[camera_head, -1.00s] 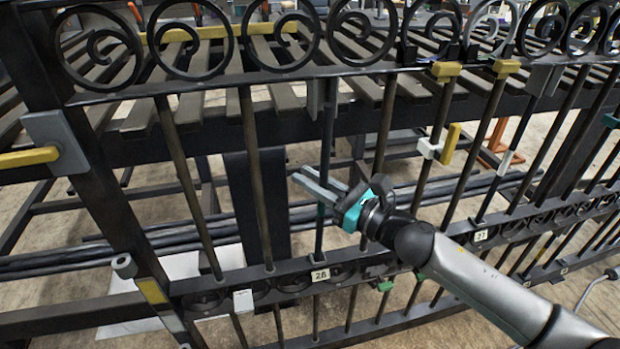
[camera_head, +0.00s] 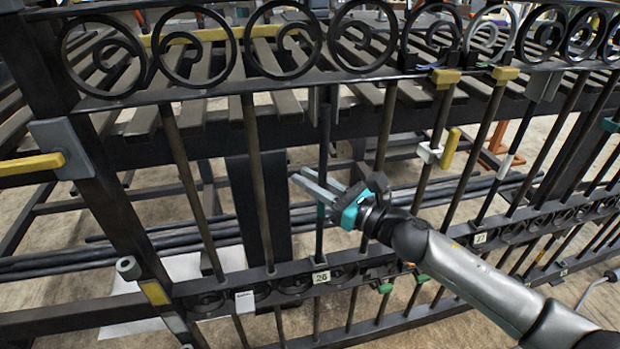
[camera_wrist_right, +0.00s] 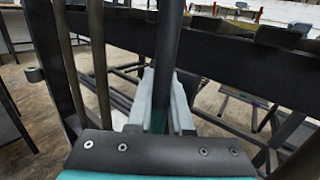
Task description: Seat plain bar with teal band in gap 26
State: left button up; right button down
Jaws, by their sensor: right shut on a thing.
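The plain dark bar (camera_head: 323,140) stands nearly upright in the gate above the white label 26 (camera_head: 321,277). Its top is near the upper rail and its foot near the middle rail; I cannot tell whether either end is fully seated. My right gripper (camera_head: 322,188) is shut on the bar about halfway up. In the right wrist view the bar (camera_wrist_right: 168,45) runs between the fingers (camera_wrist_right: 160,105), with the teal band (camera_wrist_right: 158,118) low between them. My left gripper is not in view.
The gate's upper rail (camera_head: 220,92) carries dark scrolls. Neighbouring bars (camera_head: 257,180) stand close on both sides. Yellow blocks (camera_head: 446,78) and a white clamp (camera_head: 429,153) sit on bars to the right. Label 27 (camera_head: 480,238) is further right. A slatted rack is behind.

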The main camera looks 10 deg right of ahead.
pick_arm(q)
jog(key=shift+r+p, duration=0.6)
pick_arm(e)
jog(key=shift+w, duration=0.6)
jog(key=c, duration=0.7)
grip_release()
jog(key=shift+c, duration=0.2)
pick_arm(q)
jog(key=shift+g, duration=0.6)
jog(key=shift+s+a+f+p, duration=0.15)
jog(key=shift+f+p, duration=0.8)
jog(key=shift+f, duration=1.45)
pick_arm(e)
jog(key=v, duration=1.5)
jog(key=shift+r, duration=0.2)
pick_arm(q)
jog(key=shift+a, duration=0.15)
pick_arm(e)
jog(key=shift+d, duration=0.1)
